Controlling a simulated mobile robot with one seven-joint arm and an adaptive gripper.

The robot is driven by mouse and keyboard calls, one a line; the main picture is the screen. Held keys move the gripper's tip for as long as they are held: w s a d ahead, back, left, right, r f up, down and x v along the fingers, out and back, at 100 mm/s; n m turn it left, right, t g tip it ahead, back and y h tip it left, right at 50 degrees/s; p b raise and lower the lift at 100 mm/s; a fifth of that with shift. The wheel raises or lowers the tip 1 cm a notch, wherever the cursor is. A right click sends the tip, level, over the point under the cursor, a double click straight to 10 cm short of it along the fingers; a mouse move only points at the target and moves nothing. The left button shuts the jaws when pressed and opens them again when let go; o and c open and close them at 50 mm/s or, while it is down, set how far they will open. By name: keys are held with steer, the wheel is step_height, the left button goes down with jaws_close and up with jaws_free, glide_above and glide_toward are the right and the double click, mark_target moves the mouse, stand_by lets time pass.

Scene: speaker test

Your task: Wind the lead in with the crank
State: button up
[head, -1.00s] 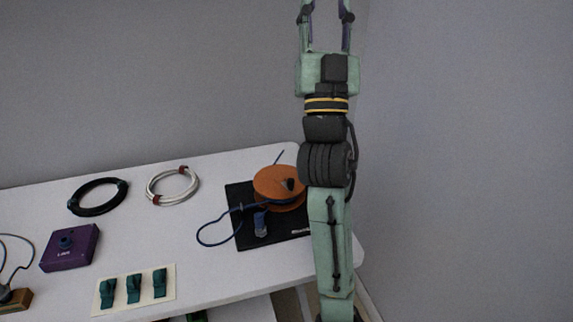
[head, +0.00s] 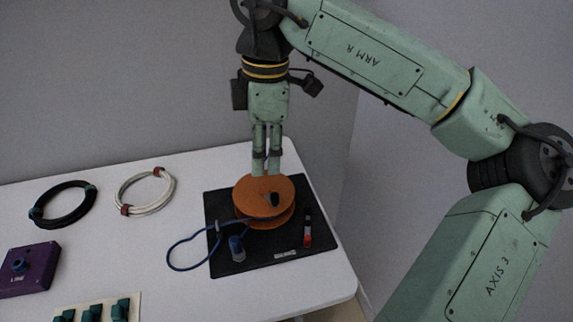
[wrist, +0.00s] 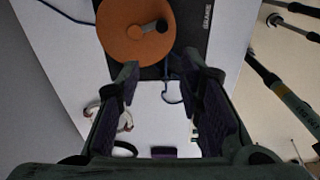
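The orange reel (head: 248,190) lies on a black mat (head: 226,205). It also fills the top of the wrist view (wrist: 125,25). Its dark crank knob (head: 275,200) stands off-centre on the top face, and the crank arm shows in the wrist view (wrist: 150,27). The blue lead (head: 172,249) passes round the reel and loops off the mat to the left. Its blue end piece (head: 236,247) lies at the mat's front. My gripper (head: 266,170) points down at the reel's far edge, apart from the knob. Its fingers (wrist: 161,70) are spread with nothing between them.
A small red-and-black item (head: 307,230) lies on the mat, right of the reel. White (head: 144,192) and black (head: 63,205) coils, a purple box (head: 30,268) and a board with teal clips (head: 92,308) are to the left. A wall stands close behind the table.

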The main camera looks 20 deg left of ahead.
mark_target(274, 194)
steer(key=shift+m+h, duration=0.3)
steer(key=shift+h, duration=0.1)
steer(key=f, duration=0.3)
steer(key=d+f+p, duration=0.1)
steer(key=f, duration=0.6)
steer(key=shift+w+d+f, duration=0.25)
steer(key=shift+w, duration=0.15)
jaws_close()
